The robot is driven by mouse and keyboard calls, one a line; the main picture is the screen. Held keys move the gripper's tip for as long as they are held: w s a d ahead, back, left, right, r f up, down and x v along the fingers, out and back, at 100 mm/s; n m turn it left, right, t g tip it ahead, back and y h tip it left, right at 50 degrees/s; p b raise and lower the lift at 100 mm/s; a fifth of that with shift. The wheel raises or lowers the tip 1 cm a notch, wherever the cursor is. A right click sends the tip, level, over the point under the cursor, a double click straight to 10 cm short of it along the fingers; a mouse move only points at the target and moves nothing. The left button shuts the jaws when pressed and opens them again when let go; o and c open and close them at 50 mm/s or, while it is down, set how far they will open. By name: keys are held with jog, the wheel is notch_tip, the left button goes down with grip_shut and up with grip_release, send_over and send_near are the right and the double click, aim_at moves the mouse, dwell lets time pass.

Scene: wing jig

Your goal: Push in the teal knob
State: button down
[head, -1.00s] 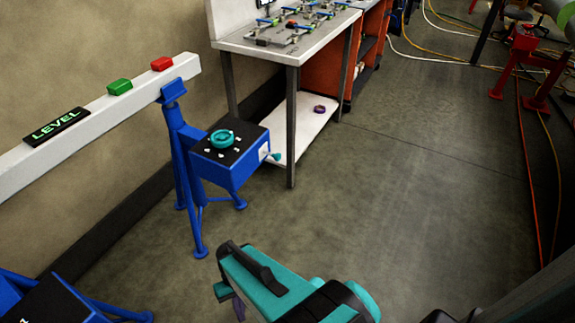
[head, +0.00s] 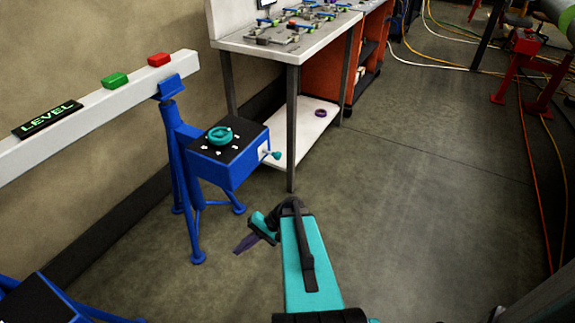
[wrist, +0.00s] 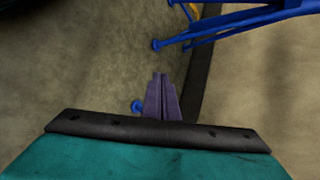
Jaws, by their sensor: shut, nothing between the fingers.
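In the head view a small teal knob (head: 276,155) sits on the end of a short pale rod sticking out of the right side of a blue box (head: 228,172). The knob is not in the wrist view.
A blue stand (head: 183,190) carries the box and a white beam (head: 80,112) with green and red buttons and a LEVEL sign. A workbench (head: 280,45) with a lower shelf stands behind the box.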

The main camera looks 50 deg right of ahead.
aim_at(280, 156)
jog(key=d+r+m+t+b, duration=0.1)
jog(key=d+r+t, duration=0.2)
jog(key=d, duration=0.3)
jog(key=d+r+m+t+h+b, duration=0.1)
jog(key=d+r+t, duration=0.1)
jog(key=d+r, duration=0.35)
jog(key=d+r+m+t+b, duration=0.1)
jog(key=d+t+b, duration=0.15)
jog(key=d, duration=0.55)
jog(key=s+d+r+m+t+h, duration=0.1)
jog(key=s+d+r+t+h, duration=0.1)
jog(key=s+d+r, duration=0.2)
jog(key=s+d+r+m+t+h+b, duration=0.1)
jog(key=s+d+r+t, duration=0.2)
jog(key=d, duration=0.7)
notch_tip(280, 156, up, 3)
jog(key=shift+s+r+h, duration=0.1)
jog(key=shift+s+h, duration=0.3)
jog(key=shift+s, duration=0.6)
jog(key=shift+w, duration=0.1)
jog(key=shift+b+x, duration=0.65)
jog(key=shift+x, duration=6.3)
